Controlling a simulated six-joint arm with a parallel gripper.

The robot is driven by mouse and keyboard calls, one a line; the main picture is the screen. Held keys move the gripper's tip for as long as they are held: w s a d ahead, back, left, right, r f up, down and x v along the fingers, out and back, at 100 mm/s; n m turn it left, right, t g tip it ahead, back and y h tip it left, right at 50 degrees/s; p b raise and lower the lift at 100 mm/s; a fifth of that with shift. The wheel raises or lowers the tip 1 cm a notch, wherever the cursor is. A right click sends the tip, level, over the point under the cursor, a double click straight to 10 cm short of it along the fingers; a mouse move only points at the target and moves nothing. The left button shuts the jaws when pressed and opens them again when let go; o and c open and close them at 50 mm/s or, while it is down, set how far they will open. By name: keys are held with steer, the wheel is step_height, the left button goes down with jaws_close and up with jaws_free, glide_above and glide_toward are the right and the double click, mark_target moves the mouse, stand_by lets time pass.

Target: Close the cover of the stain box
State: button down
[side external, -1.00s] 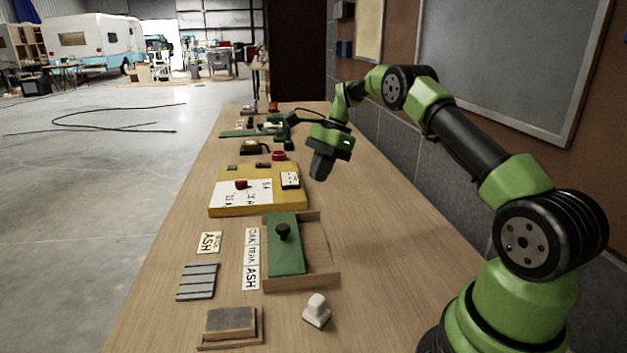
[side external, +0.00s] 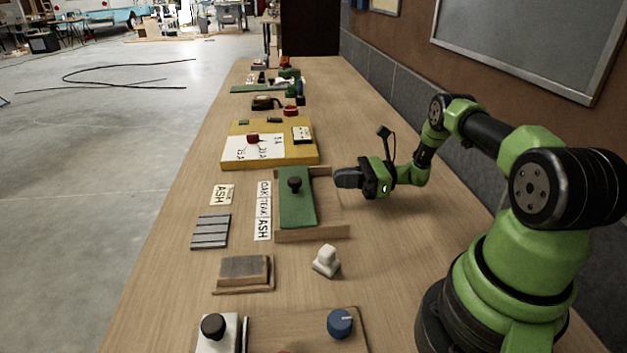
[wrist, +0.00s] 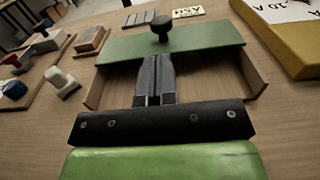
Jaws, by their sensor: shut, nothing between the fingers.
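The stain box is a low wooden tray (side external: 322,232) with a green sliding cover (side external: 296,211) and a black knob (side external: 294,184) on it. The cover lies over the left part of the tray, and the right part is uncovered. In the wrist view the green cover (wrist: 195,42) and black knob (wrist: 161,27) are ahead of the fingers. My gripper (side external: 338,178) is low at the box's right side, lying nearly level and pointing left at the cover. Its fingertips (wrist: 156,58) are together and empty, close to the cover's near edge. I cannot tell whether they touch it.
Wood labels (side external: 264,210) lie just left of the box. A yellow board (side external: 302,157) stands behind it. A white-knobbed block (side external: 326,261) and a grey sanding block (side external: 243,272) are in front. The table right of the box is clear apart from my arm.

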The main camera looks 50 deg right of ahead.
mark_target(304, 191)
steer(key=x, duration=0.6)
steer(key=shift+w+a, duration=0.25)
steer(key=shift+w, duration=0.05)
steer(key=shift+x, duration=1.05)
